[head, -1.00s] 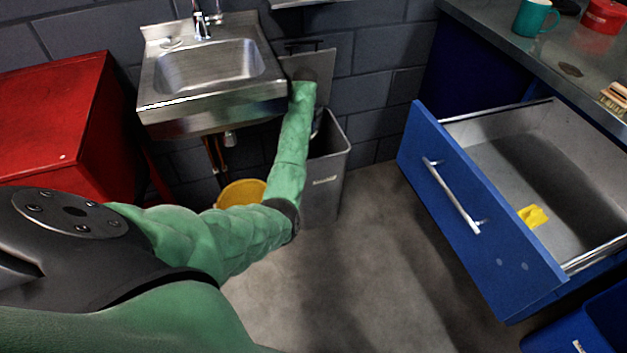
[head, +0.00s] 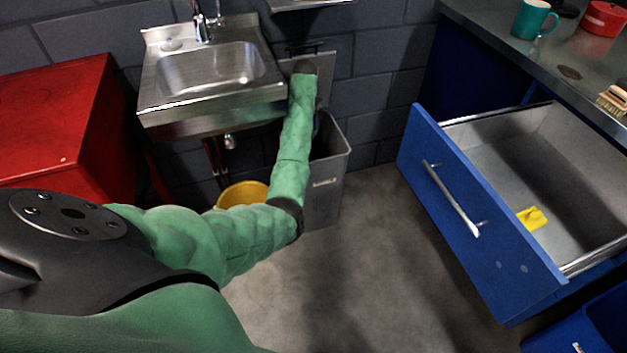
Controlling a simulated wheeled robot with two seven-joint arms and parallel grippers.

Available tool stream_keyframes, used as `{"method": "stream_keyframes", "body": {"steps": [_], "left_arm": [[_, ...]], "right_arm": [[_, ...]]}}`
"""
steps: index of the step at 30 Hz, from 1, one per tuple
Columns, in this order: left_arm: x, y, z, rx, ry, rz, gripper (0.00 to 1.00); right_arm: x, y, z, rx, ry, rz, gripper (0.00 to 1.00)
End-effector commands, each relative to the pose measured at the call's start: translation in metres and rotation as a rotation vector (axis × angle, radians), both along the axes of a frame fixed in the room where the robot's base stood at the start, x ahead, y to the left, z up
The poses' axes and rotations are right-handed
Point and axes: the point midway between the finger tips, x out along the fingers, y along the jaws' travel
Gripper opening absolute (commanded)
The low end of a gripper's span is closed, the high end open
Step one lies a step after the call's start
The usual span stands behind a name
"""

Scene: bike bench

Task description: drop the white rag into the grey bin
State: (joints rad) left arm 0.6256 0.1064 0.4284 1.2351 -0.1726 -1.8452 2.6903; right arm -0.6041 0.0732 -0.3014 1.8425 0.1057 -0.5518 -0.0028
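The grey bin (head: 326,185) stands on the floor against the wall, right of the sink. Its flat grey lid (head: 325,92) stands raised behind the opening. My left arm in its green sleeve reaches across the bin, hiding part of its opening. The dark end of that arm, at my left gripper (head: 305,67), is in front of the raised lid near its top. I cannot make out the fingers or whether they touch the lid. The white rag is not visible. My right gripper is out of view.
A steel sink (head: 210,68) hangs left of the bin, with a yellow bucket (head: 240,194) below. A red cabinet (head: 60,130) stands at left. An open blue drawer (head: 470,205) holding a yellow item (head: 532,217) juts out at right. The floor between is clear.

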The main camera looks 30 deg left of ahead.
Motion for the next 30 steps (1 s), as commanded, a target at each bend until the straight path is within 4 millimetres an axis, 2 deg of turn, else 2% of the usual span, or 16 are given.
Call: {"method": "stream_keyframes", "body": {"steps": [3,9,30], "left_arm": [[0.001,0.000,0.020,0.000,-0.003,0.002,0.62],[0.000,0.000,0.037,0.000,0.000,0.001,0.62],[0.000,0.000,0.040,0.000,0.001,0.001,0.62]], "right_arm": [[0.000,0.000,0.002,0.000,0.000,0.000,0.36],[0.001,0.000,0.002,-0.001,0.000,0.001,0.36],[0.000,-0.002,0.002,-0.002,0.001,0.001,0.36]]}}
